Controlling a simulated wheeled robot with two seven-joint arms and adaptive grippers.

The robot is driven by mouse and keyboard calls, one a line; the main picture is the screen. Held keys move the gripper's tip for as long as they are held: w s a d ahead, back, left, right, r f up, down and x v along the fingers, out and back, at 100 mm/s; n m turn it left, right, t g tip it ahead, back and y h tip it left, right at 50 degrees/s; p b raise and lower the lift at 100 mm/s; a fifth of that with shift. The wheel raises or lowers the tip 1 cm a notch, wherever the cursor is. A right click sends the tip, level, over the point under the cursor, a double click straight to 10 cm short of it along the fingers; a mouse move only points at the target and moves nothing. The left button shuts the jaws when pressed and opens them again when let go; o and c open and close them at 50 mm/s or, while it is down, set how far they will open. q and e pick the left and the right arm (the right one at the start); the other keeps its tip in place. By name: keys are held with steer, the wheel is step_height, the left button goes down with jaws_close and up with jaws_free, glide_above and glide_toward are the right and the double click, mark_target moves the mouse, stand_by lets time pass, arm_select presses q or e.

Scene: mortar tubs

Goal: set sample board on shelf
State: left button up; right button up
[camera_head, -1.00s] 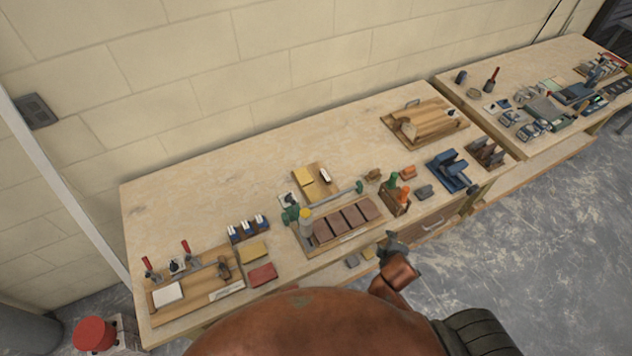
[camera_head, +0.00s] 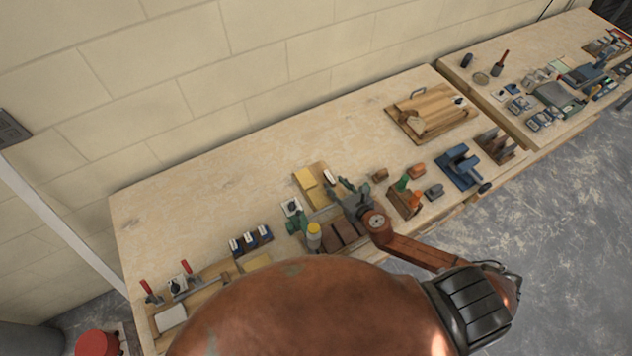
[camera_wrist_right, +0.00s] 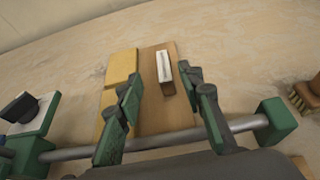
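A small wooden board (camera_head: 322,197) with yellow pads (camera_head: 308,187) and a white-topped block (camera_head: 329,177) lies on the near workbench; I cannot tell for sure that it is the sample board. It also shows in the right wrist view (camera_wrist_right: 160,117), with the white-topped block (camera_wrist_right: 164,67) on its right half. My right gripper (camera_head: 353,187) is over the bench at the board's right front. In the wrist view its fingers (camera_wrist_right: 163,85) are apart with nothing between them, pointing toward the board. I cannot make out a shelf. My left gripper is not in view.
A grey bar with green ends (camera_wrist_right: 190,136) runs across in front of the board. Brown blocks (camera_head: 341,230), a yellow-capped bottle (camera_head: 314,235) and green-and-orange-handled tools (camera_head: 409,190) stand close by. The bench top (camera_head: 230,190) behind is clear toward the wall.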

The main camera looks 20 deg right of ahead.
mark_target(331, 178)
steer(key=x, duration=0.3)
steer(key=shift+d, duration=0.25)
steer(key=shift+x, duration=1.5)
steer(key=c, duration=0.6)
jaws_close()
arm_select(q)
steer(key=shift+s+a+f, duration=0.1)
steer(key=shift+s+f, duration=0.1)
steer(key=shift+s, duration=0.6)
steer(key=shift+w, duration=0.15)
